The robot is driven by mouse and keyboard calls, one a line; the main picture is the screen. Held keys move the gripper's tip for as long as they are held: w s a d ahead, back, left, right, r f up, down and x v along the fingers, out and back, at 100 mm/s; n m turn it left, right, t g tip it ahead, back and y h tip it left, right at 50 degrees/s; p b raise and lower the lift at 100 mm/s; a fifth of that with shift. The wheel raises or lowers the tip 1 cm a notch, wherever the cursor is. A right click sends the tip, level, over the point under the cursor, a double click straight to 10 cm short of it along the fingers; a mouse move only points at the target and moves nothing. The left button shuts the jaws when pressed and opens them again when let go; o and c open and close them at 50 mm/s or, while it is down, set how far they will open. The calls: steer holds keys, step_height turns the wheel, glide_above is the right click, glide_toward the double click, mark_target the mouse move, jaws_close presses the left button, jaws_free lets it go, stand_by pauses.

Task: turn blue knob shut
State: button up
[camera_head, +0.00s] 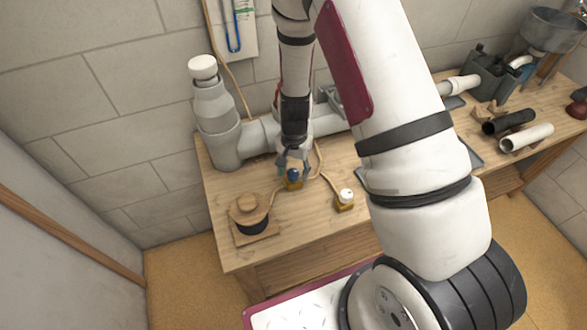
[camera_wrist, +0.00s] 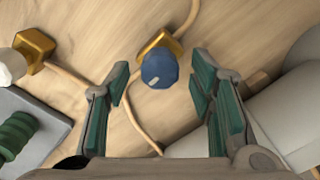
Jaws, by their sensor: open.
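The blue knob (camera_head: 293,174) sits on a small brass block (camera_head: 293,185) on the wooden bench, below my gripper in the head view. In the wrist view the blue knob (camera_wrist: 159,68) is round with a pale mark near its lower left edge, and the brass block (camera_wrist: 163,42) shows behind it. My gripper (camera_wrist: 160,85) is open, with green-padded fingers on either side of the knob and visible gaps on both sides. My gripper also shows in the head view (camera_head: 293,168). Whether the fingertips are level with the knob is hard to tell.
A white knob on a brass block (camera_head: 344,200) stands to the right. A wooden spool (camera_head: 250,212) sits front left. A grey pipe (camera_head: 215,120) runs along the back, and cords lie across the bench (camera_head: 300,225). A green ribbed part (camera_wrist: 15,135) lies at lower left.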

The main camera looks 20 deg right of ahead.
step_height(320, 180, up, 12)
stand_by(0.5)
stand_by(0.4)
step_height(320, 180, up, 9)
steer(key=n+t, duration=0.1)
steer(key=n, duration=0.1)
glide_above(294, 172)
steer(key=s+a, duration=0.1)
steer(key=s+r+n+t+y, duration=0.1)
steer(key=s+r+n, duration=0.2)
steer(key=s+r, duration=0.5)
steer(key=s+r+n+t+h, duration=0.1)
steer(key=s+r+n+t, duration=0.2)
steer(key=s+r, duration=0.8)
steer(key=shift+s+d+r+n, duration=0.15)
steer(key=shift+s+d+n, duration=0.25)
steer(key=shift+s+n, duration=0.15)
